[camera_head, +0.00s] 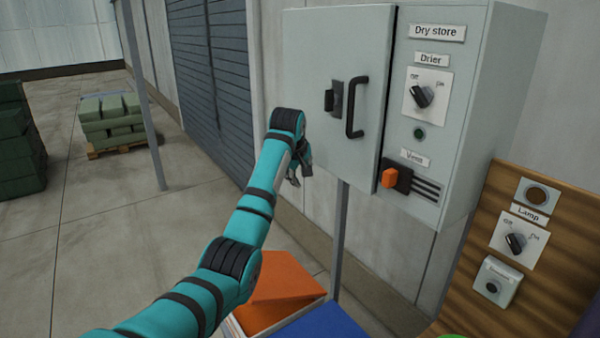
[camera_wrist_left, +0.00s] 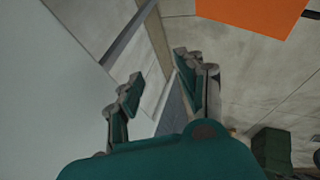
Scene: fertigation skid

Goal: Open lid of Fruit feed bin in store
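An orange lid-like panel (camera_head: 283,278) shows low in the head view, partly behind my left forearm. It has two orange faces at different slopes, and I cannot tell whether it is raised. No Fruit label is readable. An orange surface (camera_wrist_left: 260,12) also shows at the top of the left wrist view. My left gripper (camera_head: 301,172) is above and beyond the orange panel, beside the grey cabinet door, and holds nothing visible. Its fingers stand apart in the wrist view (camera_wrist_left: 158,72). My right gripper is out of view.
A grey Dry store cabinet (camera_head: 465,55) with a black door handle (camera_head: 356,107) and an orange Vents slider (camera_head: 390,178) hangs on the wall. A blue panel (camera_head: 335,322) lies right of the orange one. A wooden board (camera_head: 535,280) carries the Lamp switch.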

